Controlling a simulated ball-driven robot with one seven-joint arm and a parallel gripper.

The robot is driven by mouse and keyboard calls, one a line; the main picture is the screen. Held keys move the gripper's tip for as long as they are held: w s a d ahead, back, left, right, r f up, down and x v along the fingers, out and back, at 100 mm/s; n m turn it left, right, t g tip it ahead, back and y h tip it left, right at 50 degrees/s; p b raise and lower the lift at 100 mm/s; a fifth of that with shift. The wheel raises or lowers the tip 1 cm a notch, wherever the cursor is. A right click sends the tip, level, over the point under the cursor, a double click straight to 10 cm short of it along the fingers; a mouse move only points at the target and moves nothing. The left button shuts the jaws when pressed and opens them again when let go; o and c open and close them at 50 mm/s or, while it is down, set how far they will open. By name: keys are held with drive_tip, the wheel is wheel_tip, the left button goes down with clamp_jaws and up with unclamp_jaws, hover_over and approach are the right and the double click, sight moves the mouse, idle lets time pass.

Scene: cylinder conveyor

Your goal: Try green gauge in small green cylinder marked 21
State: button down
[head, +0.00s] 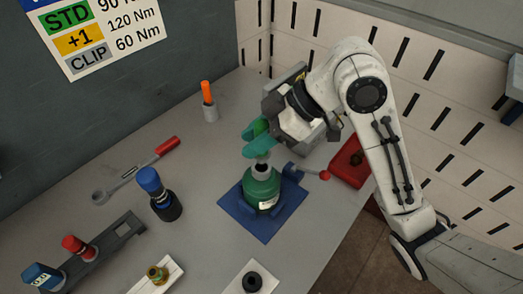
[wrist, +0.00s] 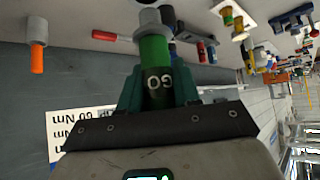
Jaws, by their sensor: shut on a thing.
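My gripper (head: 257,138) is shut on the green gauge (wrist: 154,60), whose body reads "GO" in the wrist view. The gauge's grey end (wrist: 150,18) points away from the fingers. In the head view the fingers hide most of the gauge. The small green cylinder (head: 261,187) stands upright in a blue holder (head: 238,207), with a grey collar on top and a white label too small to read. The gauge's lower end is right at the cylinder's mouth; I cannot tell whether it is inside.
A blue-topped black gauge (head: 160,195) and an orange pin in a grey cup (head: 209,103) stand to the left. A red-handled wrench (head: 135,172) lies behind. A dark rack (head: 90,258) is at front left. A red tray (head: 350,162) lies right of the holder.

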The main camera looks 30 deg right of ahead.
sight(260, 124)
drive_tip(key=shift+r+p, duration=1.15)
drive_tip(key=shift+r, duration=0.4)
